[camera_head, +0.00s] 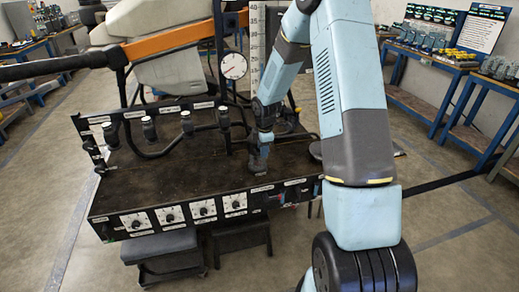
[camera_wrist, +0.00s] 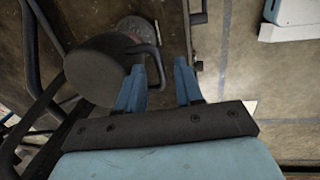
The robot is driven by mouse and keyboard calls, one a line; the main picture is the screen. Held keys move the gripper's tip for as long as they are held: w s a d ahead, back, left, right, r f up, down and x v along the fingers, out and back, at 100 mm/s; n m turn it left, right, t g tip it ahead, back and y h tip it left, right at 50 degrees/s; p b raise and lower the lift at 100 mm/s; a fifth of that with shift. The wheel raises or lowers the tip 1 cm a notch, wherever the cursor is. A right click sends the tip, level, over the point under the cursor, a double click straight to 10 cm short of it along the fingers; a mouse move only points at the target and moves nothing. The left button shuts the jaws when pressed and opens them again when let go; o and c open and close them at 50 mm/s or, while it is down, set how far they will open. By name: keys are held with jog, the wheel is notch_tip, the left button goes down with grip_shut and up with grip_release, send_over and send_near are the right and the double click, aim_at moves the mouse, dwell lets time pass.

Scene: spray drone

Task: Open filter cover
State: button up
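A round dark lid (camera_wrist: 92,72) with a thin black loop handle (camera_wrist: 157,62) is at left centre in the wrist view; it looks like the filter cover, though no label shows. My gripper (camera_wrist: 160,76) has its two blue fingers apart. The handle's end lies near the left finger, and I cannot tell whether they touch. In the head view my gripper (camera_head: 259,162) points down over the dark bench top, and part of a round dark disc (camera_head: 316,150) shows beside my arm, which hides the rest.
The dark bench (camera_head: 190,175) has a front panel with several dials (camera_head: 172,213). Black hoses and pipes stand along its back, near a round gauge (camera_head: 233,65). A smaller grey disc (camera_wrist: 137,28) lies beyond the lid. Open floor (camera_wrist: 270,95) is at right in the wrist view.

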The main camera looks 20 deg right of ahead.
grip_shut()
dwell(0.3)
dwell(0.5)
dwell(0.6)
